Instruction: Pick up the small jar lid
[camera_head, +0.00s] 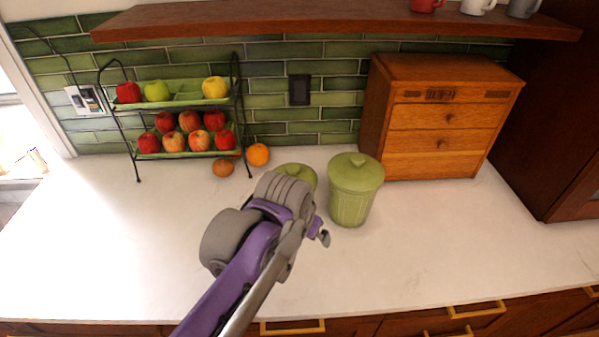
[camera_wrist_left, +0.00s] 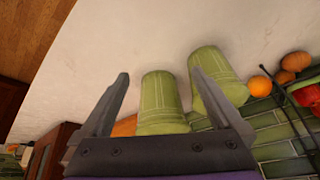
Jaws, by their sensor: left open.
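The small green jar's lid (camera_head: 297,171) shows in the head view behind my left arm, which hides most of the jar below it. A larger green lidded jar (camera_head: 351,205) stands just to its right. My left gripper (camera_head: 319,234) is in front of the jars, largely hidden by its own wrist. In the left wrist view the open fingers (camera_wrist_left: 160,76) hold nothing. The large jar (camera_wrist_left: 160,100) appears between them, and the small jar (camera_wrist_left: 222,85) appears beside and partly behind the right finger. Their lid ends are partly covered there. My right gripper is not in view.
An orange (camera_head: 258,154) and a brown-orange fruit (camera_head: 223,168) lie left of the jars, near a two-tier fruit rack (camera_head: 190,124). A wooden drawer box (camera_head: 440,115) stands behind right. A shelf (camera_head: 330,20) hangs above. The white counter (camera_head: 480,240) is clear at right.

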